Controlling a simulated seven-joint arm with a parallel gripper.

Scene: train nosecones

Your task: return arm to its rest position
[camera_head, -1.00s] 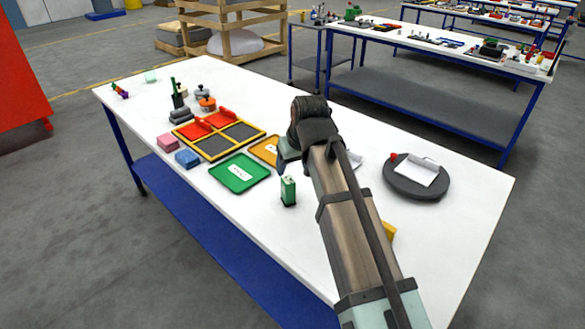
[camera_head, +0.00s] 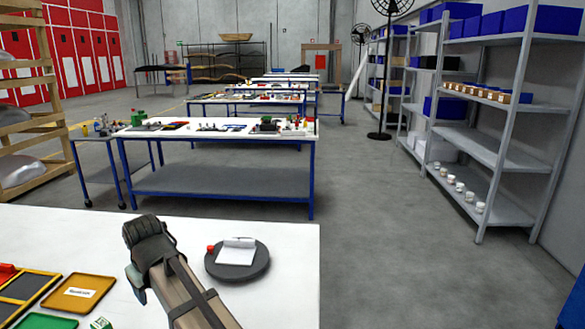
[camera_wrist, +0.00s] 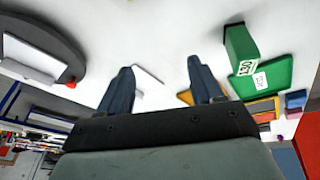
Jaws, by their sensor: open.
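My arm reaches over the white table (camera_head: 290,285) from the bottom of the head view, its end at the left of a round dark stand. In the wrist view my gripper (camera_wrist: 160,85) has its two dark fingers spread apart, with nothing between them but the white tabletop and part of a pale flat item behind. In the head view the fingers are mostly hidden by the wrist.
The round dark stand (camera_head: 252,267) holds a white card and a red knob. A yellow tray (camera_head: 62,306), a green tray (camera_head: 40,322) and a green-and-white box (camera_wrist: 241,48) are close by. Shelves (camera_head: 490,145) stand right. The table's right end is clear.

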